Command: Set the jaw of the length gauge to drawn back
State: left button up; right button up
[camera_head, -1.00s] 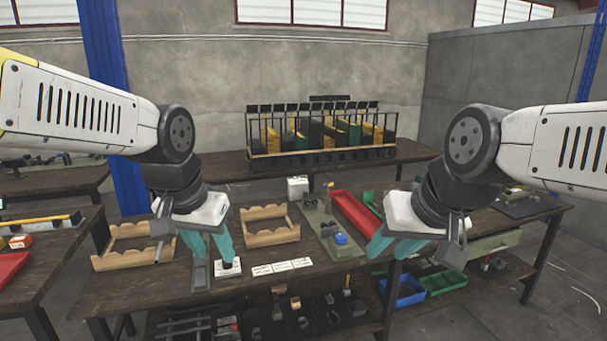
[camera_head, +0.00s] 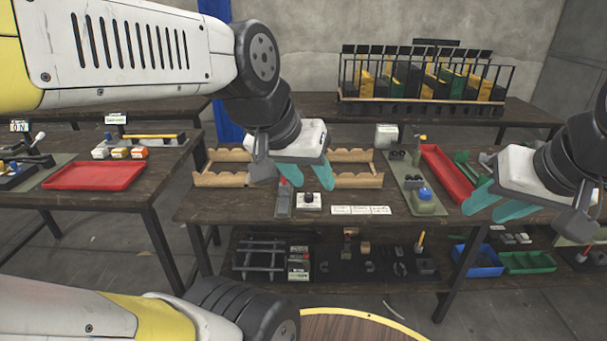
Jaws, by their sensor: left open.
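I cannot tell for certain which item is the length gauge. A small grey-green fixture with a red part (camera_head: 283,203) stands near the front of the middle table, beside a white block with a black knob (camera_head: 309,203). Its jaw is too small to read. My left gripper (camera_head: 309,179) is open and empty, appearing just above these two in the picture; its body hides some of the table behind. My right gripper (camera_head: 498,207) has its teal fingers apart and empty, at the right end of the table. A green plate with a blue-topped part (camera_head: 425,207) lies between the grippers.
Wooden racks (camera_head: 224,178) stand behind my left gripper. White cards (camera_head: 361,210) lie at the front edge. A red tray (camera_head: 446,174) is at the right, another red tray (camera_head: 95,176) on the left table. A lower shelf holds several tools and a blue bin (camera_head: 477,261).

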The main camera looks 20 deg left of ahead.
aim_at(283, 190)
jog(key=i+j, duration=0.35)
jog(key=j, duration=0.15)
jog(key=i+j, duration=0.35)
jog(key=j, duration=0.15)
